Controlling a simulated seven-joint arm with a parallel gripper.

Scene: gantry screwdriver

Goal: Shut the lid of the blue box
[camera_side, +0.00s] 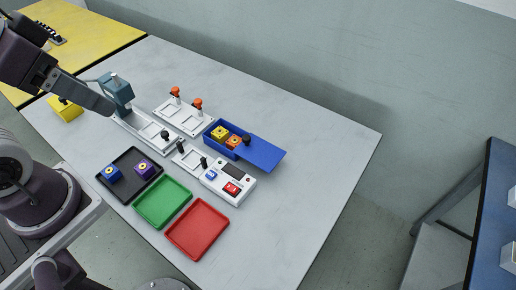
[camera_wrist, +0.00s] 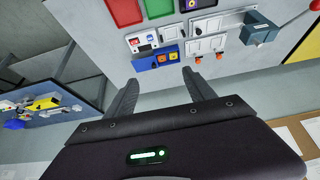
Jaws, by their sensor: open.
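The blue box (camera_side: 209,129) stands on the grey table, its open part holding a yellow block (camera_side: 219,132) and an orange block (camera_side: 234,141). Its flat blue lid (camera_side: 264,154) is slid out to the right, leaving the blocks uncovered. A small dark knob (camera_side: 246,139) shows near the lid's inner end. In the wrist view the box (camera_wrist: 155,61) lies beyond the fingertips, small and some way off. My gripper (camera_wrist: 160,80) is open with nothing between its fingers. In the side view it is at upper left, well away from the box.
A white panel with buttons (camera_side: 228,182) stands close in front of the box. A white rack with orange-topped pegs (camera_side: 183,117) is behind left. A blue-grey gantry tool (camera_side: 117,92) and black, green and red trays (camera_side: 197,229) are leftward.

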